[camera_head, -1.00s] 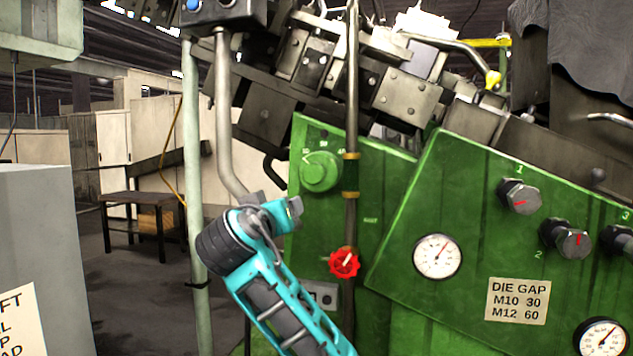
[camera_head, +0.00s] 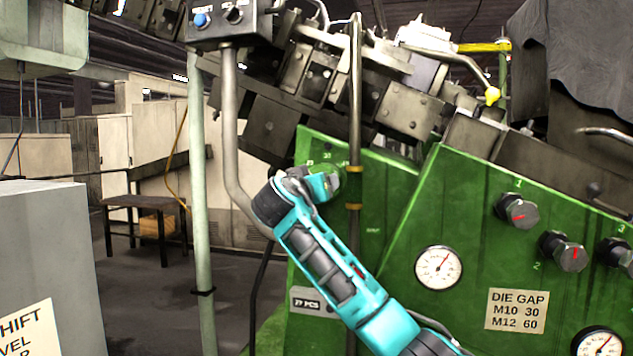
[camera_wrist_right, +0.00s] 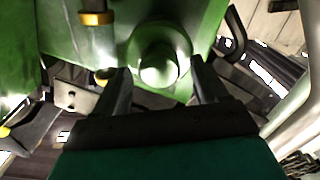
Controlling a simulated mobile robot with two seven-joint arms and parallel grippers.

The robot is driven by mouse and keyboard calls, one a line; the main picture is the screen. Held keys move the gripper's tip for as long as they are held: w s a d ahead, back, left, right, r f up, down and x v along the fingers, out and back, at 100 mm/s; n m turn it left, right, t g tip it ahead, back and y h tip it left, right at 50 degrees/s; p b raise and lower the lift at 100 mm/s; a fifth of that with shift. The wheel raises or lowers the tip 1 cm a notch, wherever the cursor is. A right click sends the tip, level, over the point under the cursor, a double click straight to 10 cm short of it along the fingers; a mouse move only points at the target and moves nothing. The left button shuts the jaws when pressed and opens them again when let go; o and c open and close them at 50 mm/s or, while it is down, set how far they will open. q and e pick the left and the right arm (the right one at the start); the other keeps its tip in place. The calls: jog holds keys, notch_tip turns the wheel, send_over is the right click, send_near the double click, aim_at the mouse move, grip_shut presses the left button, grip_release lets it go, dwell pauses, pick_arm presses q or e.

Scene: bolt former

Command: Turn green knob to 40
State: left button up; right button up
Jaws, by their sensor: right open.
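The green knob (camera_wrist_right: 162,52) is round and sits on the green panel (camera_wrist_right: 205,12). In the right wrist view it lies between the two dark fingers of my right gripper (camera_wrist_right: 160,82), which is open. I cannot tell whether the fingers touch the knob. In the head view my teal right arm comes from the lower right, and my right gripper (camera_head: 328,186) is in front of the knob's place. There the knob is mostly hidden, so its pointer setting is not readable. My left gripper is not in view.
A vertical pipe (camera_head: 355,100) with brass collars runs close to the right of my right gripper. A bent grey pipe (camera_head: 229,130) stands to its left. A sloping green panel (camera_head: 465,210) with black knobs and gauges is at the right. Machine blocks (camera_head: 410,110) hang above.

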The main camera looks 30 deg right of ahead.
jog(key=shift+w+d, duration=0.4)
jog(key=shift+d, duration=0.1)
jog(key=shift+c, duration=0.5)
jog(key=c, duration=0.9)
